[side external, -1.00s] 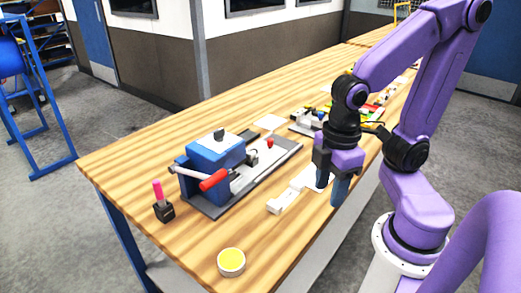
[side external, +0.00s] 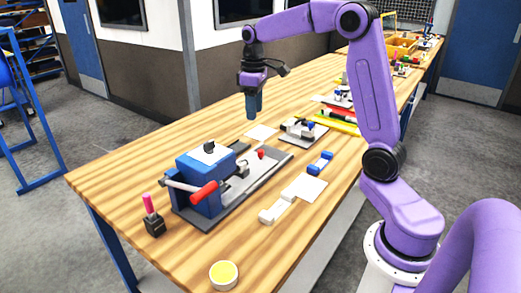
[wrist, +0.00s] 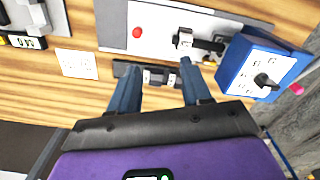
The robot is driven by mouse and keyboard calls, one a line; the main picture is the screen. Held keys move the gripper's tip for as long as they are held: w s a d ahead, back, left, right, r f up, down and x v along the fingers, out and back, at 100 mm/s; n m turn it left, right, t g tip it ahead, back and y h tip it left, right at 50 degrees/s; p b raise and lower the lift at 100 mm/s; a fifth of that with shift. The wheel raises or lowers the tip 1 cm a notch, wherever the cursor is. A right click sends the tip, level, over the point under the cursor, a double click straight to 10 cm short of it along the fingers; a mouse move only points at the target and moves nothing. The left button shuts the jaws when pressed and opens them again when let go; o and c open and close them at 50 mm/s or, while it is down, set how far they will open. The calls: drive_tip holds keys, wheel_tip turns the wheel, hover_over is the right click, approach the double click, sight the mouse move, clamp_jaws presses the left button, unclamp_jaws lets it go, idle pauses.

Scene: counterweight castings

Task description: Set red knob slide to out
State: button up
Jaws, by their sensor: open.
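A small red knob (side external: 261,154) stands on the light grey bed of the blue machine (side external: 205,178), near the bed's far end. In the wrist view the red knob (wrist: 137,32) is a round dot at the top, on a pale plate. The blue block of the machine (wrist: 245,65) is to its right there. My gripper (side external: 254,106) hangs in the air beyond the machine, fingers down, apart from the knob. In the wrist view my gripper (wrist: 158,86) shows two spread fingers with nothing held. A dark rail with grey blocks (wrist: 150,76) lies beneath, between the fingertips.
A red-gripped lever (side external: 204,193) sticks out at the machine's front. A pink-topped stand (side external: 153,222), a yellow-topped round tin (side external: 224,275) and a white piece (side external: 277,207) lie nearby. A blue block (side external: 320,162) and a small fixture (side external: 299,131) are to the right.

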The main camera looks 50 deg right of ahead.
drive_tip(key=m, duration=0.1)
hover_over(261, 150)
wheel_tip(261, 150, down, 17)
drive_tip(key=shift+a+f, duration=0.1)
drive_tip(key=shift+f, duration=0.05)
idle(0.4)
